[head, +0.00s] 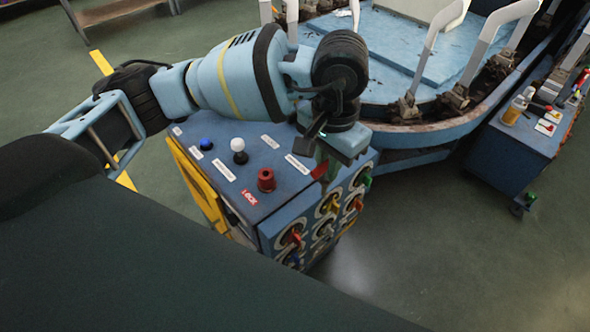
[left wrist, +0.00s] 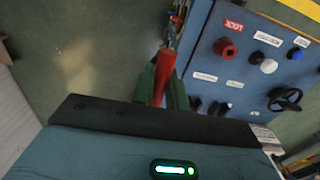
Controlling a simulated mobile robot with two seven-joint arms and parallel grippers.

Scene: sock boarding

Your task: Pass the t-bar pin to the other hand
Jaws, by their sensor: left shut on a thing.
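My left gripper (head: 324,160) reaches in from the left above the right edge of the blue control box. In the left wrist view its green fingers (left wrist: 162,88) are shut on a red bar, which I take as the t-bar pin (left wrist: 163,70). The red bar stands out beyond the fingertips. In the head view a bit of red on the pin (head: 320,171) shows beside the fingers; the rest is hidden by the gripper or too small to tell. My right gripper is in neither view.
The blue control box (head: 248,205) carries a red knob (head: 266,180), a white knob (head: 239,150) and a blue button (head: 206,144). Several coloured handles sit on its front face. A blue machine with grey posts stands behind. A tool-covered cabinet (head: 520,145) is at right. Green floor between is clear.

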